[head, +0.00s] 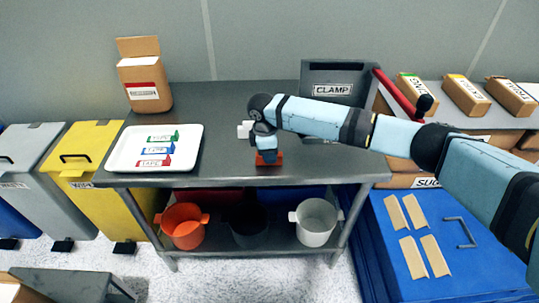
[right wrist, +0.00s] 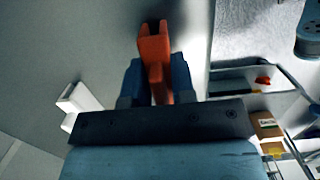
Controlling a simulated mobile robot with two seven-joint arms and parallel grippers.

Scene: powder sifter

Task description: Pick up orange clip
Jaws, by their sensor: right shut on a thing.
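The orange clip (head: 269,159) is at the front part of the grey table, under my right gripper (head: 268,153). In the right wrist view the orange clip (right wrist: 155,62) stands between the two blue fingers of my right gripper (right wrist: 156,80), which is shut on it. In the head view I cannot tell whether the clip touches the table top. A white piece (head: 244,130) shows just left of my right wrist, and a white piece (right wrist: 80,104) also shows left of the fingers in the right wrist view. My left gripper is not in view.
A white tray (head: 118,162) with green, blue and red labelled pieces lies on the table's left. A cardboard box (head: 146,88) stands behind it. A grey bin labelled CLAMP (head: 345,70) stands at the back right. Orange, black and white buckets sit on the shelf below.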

